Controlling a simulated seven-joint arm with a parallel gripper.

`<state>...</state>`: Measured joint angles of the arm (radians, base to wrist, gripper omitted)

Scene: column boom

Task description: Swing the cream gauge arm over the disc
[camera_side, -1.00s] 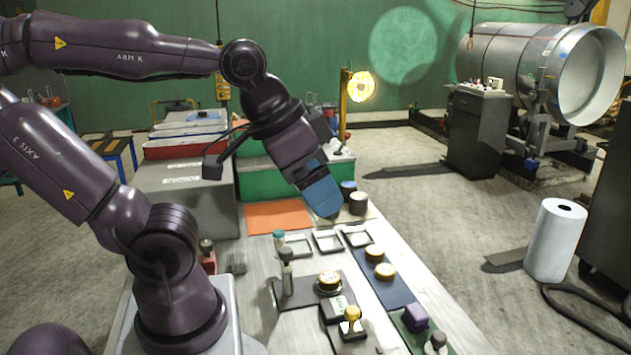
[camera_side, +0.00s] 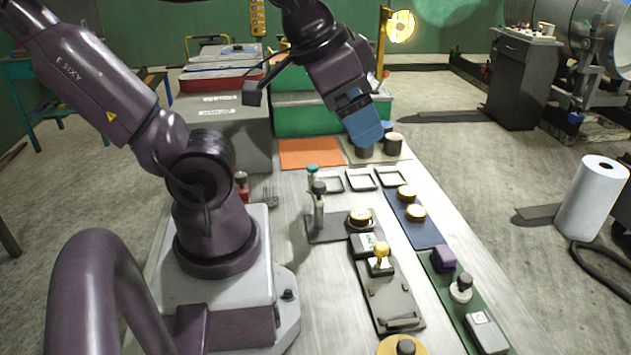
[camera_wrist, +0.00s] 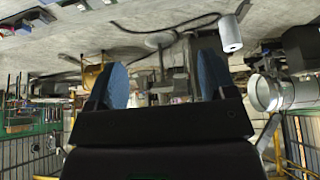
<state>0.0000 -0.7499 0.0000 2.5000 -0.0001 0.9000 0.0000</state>
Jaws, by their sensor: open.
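My gripper (camera_side: 366,138) has blue fingers and hangs tilted over the far end of the bench in the side view. In the wrist view the fingers stand apart with nothing between them (camera_wrist: 163,80). A grey post with a dark top (camera_side: 319,205) stands upright on a dark plate (camera_side: 328,229), well nearer the camera than my gripper. A gold-rimmed disc with a pale top (camera_side: 360,217) sits at the right of that plate, apart from the post. I cannot make out a separate cream arm on the post.
Dark pots (camera_side: 393,144) stand close to my gripper. Three pale square frames (camera_side: 361,179) lie between it and the post. A teal-capped bottle (camera_side: 312,175) stands behind the post. A yellow-knobbed stamp (camera_side: 381,258) stands in front of the disc. Gold tins (camera_side: 415,213) sit on a blue mat.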

